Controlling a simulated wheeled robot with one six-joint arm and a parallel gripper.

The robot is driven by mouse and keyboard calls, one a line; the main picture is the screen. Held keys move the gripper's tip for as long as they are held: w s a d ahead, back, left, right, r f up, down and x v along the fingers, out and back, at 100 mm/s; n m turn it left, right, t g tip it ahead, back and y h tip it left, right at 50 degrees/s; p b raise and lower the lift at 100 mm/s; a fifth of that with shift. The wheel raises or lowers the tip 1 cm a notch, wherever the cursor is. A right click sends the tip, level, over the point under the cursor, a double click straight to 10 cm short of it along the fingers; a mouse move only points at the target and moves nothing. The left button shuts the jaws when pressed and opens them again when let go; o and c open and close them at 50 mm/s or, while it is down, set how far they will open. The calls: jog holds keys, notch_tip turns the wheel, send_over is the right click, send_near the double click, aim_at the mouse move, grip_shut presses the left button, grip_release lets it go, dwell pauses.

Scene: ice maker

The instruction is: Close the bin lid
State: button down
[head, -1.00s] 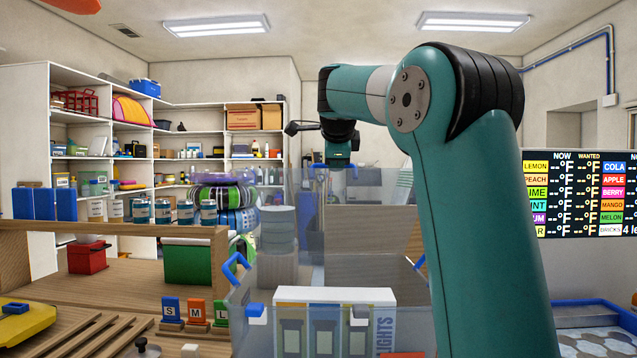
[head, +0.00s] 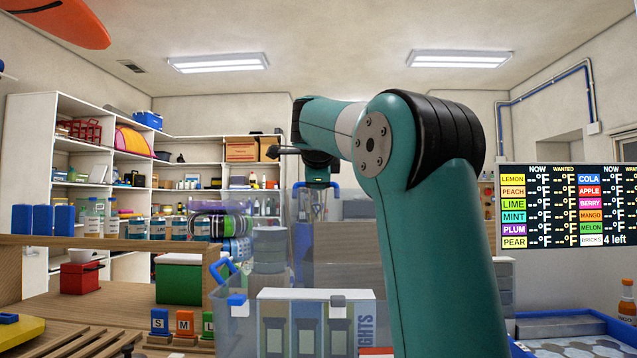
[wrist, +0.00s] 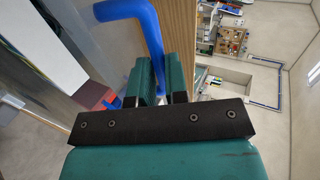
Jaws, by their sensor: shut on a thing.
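The bin (head: 240,315) is a clear tub in the lower middle of the head view, with a blue side handle (head: 222,270). Its lid (head: 350,235) looks like a see-through panel standing raised behind the tub. My gripper (head: 318,186) is at the lid's upper edge, shut on a blue handle. In the wrist view, the blue lid handle (wrist: 150,45) runs down between the fingers of my gripper (wrist: 160,72). My arm hides the right part of the bin and lid.
A box marked LIGHTS (head: 315,295) stands at the bin. A wooden counter (head: 110,262) with small coloured blocks lies to the left. A display board (head: 570,205) and a blue-edged tray (head: 570,325) are at the right. White shelves (head: 75,140) stand behind.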

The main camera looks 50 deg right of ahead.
jog(key=shift+w+a+r, duration=0.1)
jog(key=shift+a, duration=0.05)
jog(key=c, duration=1.4)
grip_release()
jog(key=p+v, duration=0.2)
jog(key=v, duration=1.5)
jog(key=shift+a, duration=0.1)
